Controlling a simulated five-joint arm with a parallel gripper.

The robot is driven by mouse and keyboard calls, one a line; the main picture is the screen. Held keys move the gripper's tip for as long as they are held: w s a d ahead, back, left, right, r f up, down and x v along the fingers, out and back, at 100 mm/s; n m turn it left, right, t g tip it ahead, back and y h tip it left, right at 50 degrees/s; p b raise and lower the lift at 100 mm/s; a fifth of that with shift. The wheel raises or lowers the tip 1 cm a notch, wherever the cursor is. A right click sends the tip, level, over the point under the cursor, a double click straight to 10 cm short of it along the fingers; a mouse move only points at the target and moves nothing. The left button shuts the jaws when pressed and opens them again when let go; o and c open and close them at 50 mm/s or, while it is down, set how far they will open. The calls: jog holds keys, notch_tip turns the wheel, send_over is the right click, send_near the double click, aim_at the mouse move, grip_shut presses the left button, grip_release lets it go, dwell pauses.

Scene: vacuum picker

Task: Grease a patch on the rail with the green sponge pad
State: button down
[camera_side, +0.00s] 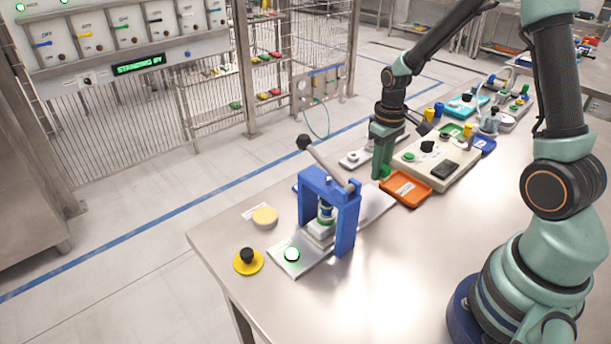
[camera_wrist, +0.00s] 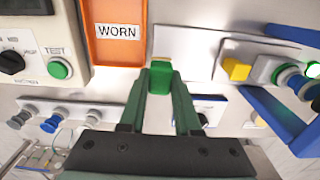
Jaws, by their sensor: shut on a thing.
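My gripper (camera_side: 383,155) points down beside the orange tray and is shut on the green sponge pad (camera_side: 385,171). In the wrist view my gripper (camera_wrist: 161,90) has the pad (camera_wrist: 160,78) between its fingertips, with a pale yellowish edge at its far end. A flat silver strip, which looks like the rail (camera_wrist: 187,48), lies under and ahead of the pad. The strip also shows in the side view (camera_side: 376,206), running from the blue press towards the tray. I cannot tell whether the pad touches it.
The orange tray (camera_wrist: 114,52) marked WORN is close beside the pad. A blue press (camera_side: 347,228) with a raised lever stands over the strip. A beige control box (camera_side: 462,160) is behind the tray. A yellow block (camera_wrist: 236,69) is on the strip side.

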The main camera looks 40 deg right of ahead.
aim_at(382, 181)
jog(key=shift+f, duration=1.6)
jog(key=shift+a+f, duration=0.25)
jog(key=shift+a, duration=0.15)
jog(key=shift+a+r, duration=0.1)
jog(key=shift+a, duration=2.9)
jog(key=d, duration=0.6)
jog(key=shift+d, duration=0.25)
jog(key=shift+s+d, duration=0.2)
jog(key=shift+s, duration=0.05)
jog(key=shift+s+a, duration=0.15)
jog(key=shift+s, duration=0.15)
jog(key=shift+a+f, duration=0.2)
jog(key=shift+a, duration=2.9)
jog(key=shift+d+f, duration=0.1)
jog(key=shift+d, duration=3.1)
jog(key=shift+r, duration=3.8)
jog(key=shift+w, duration=0.15)
